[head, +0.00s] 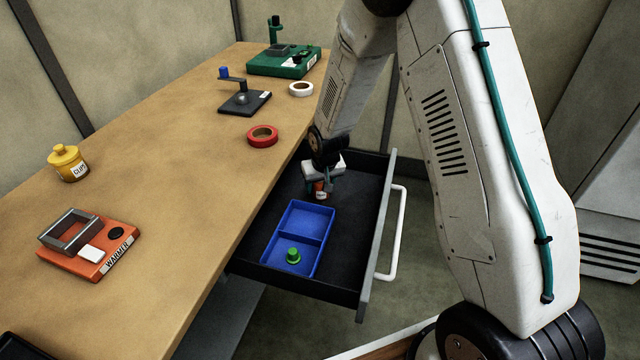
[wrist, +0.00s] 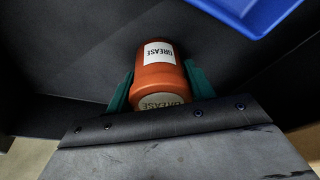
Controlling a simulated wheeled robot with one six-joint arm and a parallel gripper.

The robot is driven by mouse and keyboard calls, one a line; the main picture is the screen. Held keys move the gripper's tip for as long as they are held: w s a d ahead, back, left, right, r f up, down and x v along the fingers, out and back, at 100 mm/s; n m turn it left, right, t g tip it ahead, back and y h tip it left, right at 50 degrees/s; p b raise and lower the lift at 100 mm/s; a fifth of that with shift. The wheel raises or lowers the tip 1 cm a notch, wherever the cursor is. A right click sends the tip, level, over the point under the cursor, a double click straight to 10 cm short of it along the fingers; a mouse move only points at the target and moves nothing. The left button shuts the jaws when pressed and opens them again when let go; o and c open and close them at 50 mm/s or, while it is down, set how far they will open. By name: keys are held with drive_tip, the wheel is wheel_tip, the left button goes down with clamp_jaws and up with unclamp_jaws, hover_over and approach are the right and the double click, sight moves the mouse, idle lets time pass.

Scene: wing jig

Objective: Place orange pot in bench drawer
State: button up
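The orange pot (wrist: 160,72) has white labels reading GREASE. In the wrist view it sits between the two green fingers of my gripper (wrist: 158,85), which touch or nearly touch its sides. In the head view the pot (head: 320,186) shows small under my gripper (head: 324,184), inside the open bench drawer (head: 345,240), toward its far end. I cannot tell whether its base rests on the drawer floor. The drawer is pulled out from the bench and has a white handle (head: 400,232).
A blue divided tray (head: 318,242) with a green-topped item (head: 293,255) lies in the drawer's near part. On the bench (head: 190,170) stand a yellow pot (head: 68,165), an orange warmer (head: 95,255), a red tape roll (head: 262,136), a white roll (head: 300,89) and two devices.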

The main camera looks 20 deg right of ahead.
drive_tip(key=o, duration=0.3)
drive_tip(key=shift+o, duration=0.2)
drive_tip(key=s+d+f+v, duration=0.1)
drive_tip(key=s+v, duration=0.1)
drive_tip(key=v, duration=1.1)
drive_tip(key=s+d+v, duration=0.1)
drive_tip(key=s+v, duration=0.2)
drive_tip(key=v, duration=0.9)
drive_tip(key=s+r, duration=0.3)
drive_tip(key=s, duration=0.6)
drive_tip(key=s+d+r+g, duration=0.1)
drive_tip(key=s+r, duration=0.2)
drive_tip(key=s, duration=0.6)
drive_tip(key=s+r+g, duration=0.1)
drive_tip(key=s+r, duration=0.2)
drive_tip(key=s, duration=0.5)
drive_tip(key=shift+s+d+r, duration=0.15)
drive_tip(key=shift+s+r, duration=0.25)
